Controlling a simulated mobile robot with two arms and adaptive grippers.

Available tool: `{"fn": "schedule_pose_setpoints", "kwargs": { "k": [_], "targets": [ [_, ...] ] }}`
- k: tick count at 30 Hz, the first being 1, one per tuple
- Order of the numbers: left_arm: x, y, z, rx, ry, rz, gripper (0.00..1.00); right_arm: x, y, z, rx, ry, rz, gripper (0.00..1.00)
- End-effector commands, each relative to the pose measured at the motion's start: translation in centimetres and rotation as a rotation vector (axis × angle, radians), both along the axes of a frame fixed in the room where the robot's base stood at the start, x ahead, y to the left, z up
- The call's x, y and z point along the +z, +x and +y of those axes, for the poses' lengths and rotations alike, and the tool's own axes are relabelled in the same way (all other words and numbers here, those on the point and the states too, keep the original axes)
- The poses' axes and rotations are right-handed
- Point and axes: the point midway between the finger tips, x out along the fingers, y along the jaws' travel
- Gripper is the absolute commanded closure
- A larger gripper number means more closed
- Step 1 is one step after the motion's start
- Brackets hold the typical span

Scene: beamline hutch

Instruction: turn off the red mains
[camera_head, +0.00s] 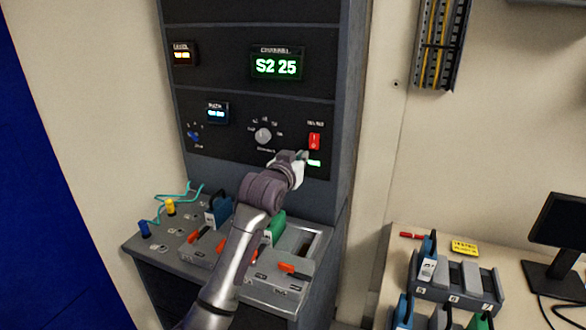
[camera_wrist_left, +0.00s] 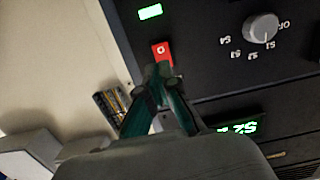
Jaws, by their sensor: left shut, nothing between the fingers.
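The red mains rocker switch (camera_head: 314,141) is on the right of the dark panel, below a small white label. A lit green lamp (camera_head: 314,163) sits just under it. In the wrist view, which is turned round, the red switch (camera_wrist_left: 162,49) shows a white mark and the green lamp (camera_wrist_left: 149,12) glows above it. My left gripper (camera_head: 302,157) is shut and empty, close to the panel at the switch's lower left in the head view. In the wrist view its fingertips (camera_wrist_left: 158,72) overlap the switch's near edge; I cannot tell whether they touch. My right gripper is not in view.
A grey selector knob (camera_head: 263,135) is left of the switch, under the green display (camera_head: 276,66) reading S2 25. Below, a sloped console (camera_head: 160,245) carries plugs, cables and orange levers. A side table with a module rack (camera_head: 455,292) and monitor (camera_head: 560,220) stands right.

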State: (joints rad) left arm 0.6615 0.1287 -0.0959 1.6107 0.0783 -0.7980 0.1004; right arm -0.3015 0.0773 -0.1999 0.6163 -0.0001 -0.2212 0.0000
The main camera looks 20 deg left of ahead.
Motion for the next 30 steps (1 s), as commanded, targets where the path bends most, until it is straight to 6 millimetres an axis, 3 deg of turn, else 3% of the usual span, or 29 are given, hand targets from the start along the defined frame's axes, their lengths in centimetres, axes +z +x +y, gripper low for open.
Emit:
{"fn": "schedule_pose_setpoints", "kwargs": {
  "k": [4,9,15,21,26,28,30],
  "targets": [
    [0.2,-2.5,0.1,-0.001,0.000,-0.003,1.00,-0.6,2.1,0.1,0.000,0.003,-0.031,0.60],
    [0.5,-4.4,0.1,-0.001,0.001,-0.001,1.00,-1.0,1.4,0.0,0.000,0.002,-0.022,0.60],
    [0.7,-5.1,0.2,-0.001,0.001,-0.001,1.00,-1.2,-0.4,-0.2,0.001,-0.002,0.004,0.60],
    [0.7,-5.1,0.2,0.000,0.000,-0.001,1.00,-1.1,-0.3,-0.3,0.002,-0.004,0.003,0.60],
    [-0.5,-5.4,0.1,-0.001,0.004,0.021,1.00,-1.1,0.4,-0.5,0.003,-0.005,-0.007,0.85],
    [-2.5,-6.2,-0.1,-0.003,0.009,0.060,1.00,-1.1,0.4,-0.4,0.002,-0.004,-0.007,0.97],
    [-5.5,-7.6,-0.3,-0.006,0.019,0.120,1.00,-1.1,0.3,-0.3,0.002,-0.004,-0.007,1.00]
  ]
}}
